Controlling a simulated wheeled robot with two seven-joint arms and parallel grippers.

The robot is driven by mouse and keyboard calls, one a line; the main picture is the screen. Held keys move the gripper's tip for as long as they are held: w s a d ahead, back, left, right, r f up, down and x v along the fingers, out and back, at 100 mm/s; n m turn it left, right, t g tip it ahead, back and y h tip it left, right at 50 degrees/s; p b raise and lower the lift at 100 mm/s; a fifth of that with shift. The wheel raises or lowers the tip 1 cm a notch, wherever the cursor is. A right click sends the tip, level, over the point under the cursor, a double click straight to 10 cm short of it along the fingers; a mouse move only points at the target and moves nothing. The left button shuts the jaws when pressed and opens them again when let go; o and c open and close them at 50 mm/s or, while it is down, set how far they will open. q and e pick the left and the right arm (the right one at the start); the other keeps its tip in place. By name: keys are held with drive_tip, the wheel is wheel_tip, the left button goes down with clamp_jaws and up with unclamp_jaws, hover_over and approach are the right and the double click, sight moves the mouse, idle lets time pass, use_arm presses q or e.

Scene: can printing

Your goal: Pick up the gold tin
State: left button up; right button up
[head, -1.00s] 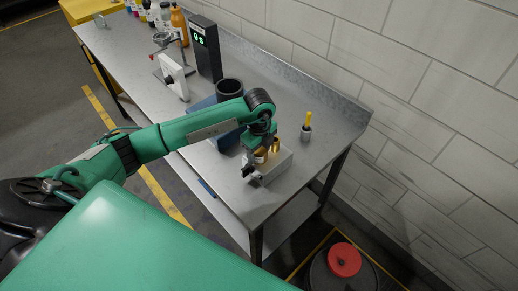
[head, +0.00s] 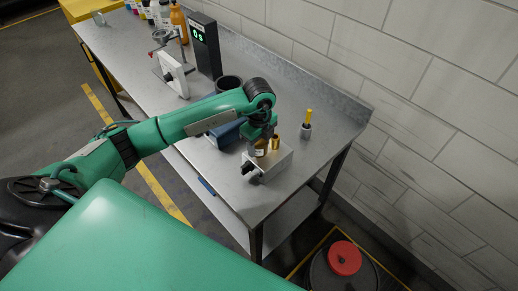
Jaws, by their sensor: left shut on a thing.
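My left gripper (head: 263,140) points down over a pale grey block (head: 276,162) near the right end of the bench. It is shut on a small gold tin (head: 261,151), which shows just below the fingers and is partly hidden by them. I cannot tell whether the tin is clear of the block. A second gold piece (head: 275,143) stands upright just right of the gripper, at the block. My right gripper is not in view.
A yellow-handled tool in a small grey holder (head: 305,131) stands right of the block. A dark cylinder (head: 229,83) on a blue base (head: 224,133), a white device (head: 174,75), a black display unit (head: 206,46) and several bottles stand farther left. A tiled wall (head: 420,80) backs the bench.

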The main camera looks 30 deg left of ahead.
use_arm(q)
wheel_tip(320, 180, up, 18)
drive_tip(key=b, duration=0.4)
drive_tip(key=shift+f, duration=0.25)
